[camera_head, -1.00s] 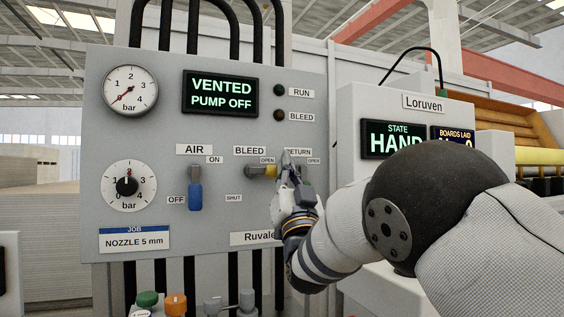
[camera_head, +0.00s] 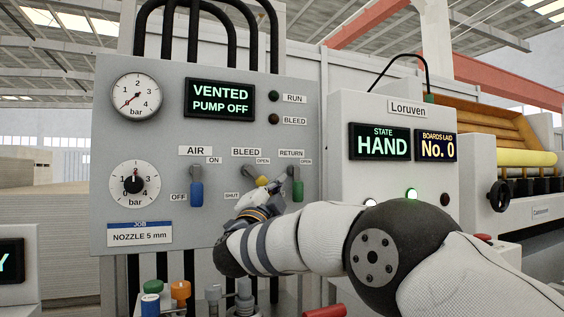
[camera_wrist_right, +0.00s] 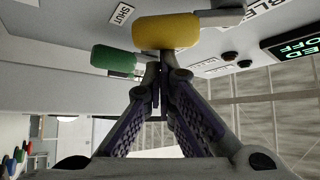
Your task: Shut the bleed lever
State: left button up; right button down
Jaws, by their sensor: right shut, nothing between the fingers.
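The bleed lever has a yellow handle (camera_head: 262,181) under the BLEED label on the grey panel. The handle slants down to the right, between the OPEN label and the SHUT label (camera_head: 232,195). My right gripper (camera_head: 276,184) is shut and empty at the right side of the handle. In the right wrist view, the shut fingertips (camera_wrist_right: 160,75) are close against the yellow handle (camera_wrist_right: 165,32); I cannot tell for certain whether they touch. The far end of the lever is partly hidden by the gripper. My left gripper is not in view.
The return lever (camera_head: 298,190) hangs close to the right of my gripper; a green handle (camera_wrist_right: 113,60) shows beside the yellow one. The blue air lever (camera_head: 196,193) hangs to the left. Coloured fittings (camera_head: 180,291) stand below the panel. The display (camera_head: 220,100) reads VENTED, PUMP OFF.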

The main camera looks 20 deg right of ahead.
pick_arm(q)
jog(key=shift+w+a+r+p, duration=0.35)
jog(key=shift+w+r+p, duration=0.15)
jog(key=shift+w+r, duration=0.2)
pick_arm(e)
jog(key=a+m+g, duration=0.1)
jog(key=m, duration=0.1)
jog(key=a+f+m+g, duration=0.1)
jog(key=m+g, duration=0.1)
jog(key=a+f+m+g+y, duration=0.1)
jog(key=shift+a+m+g, duration=0.1)
jog(key=shift+m+g, duration=0.3)
jog(key=shift+f, duration=0.1)
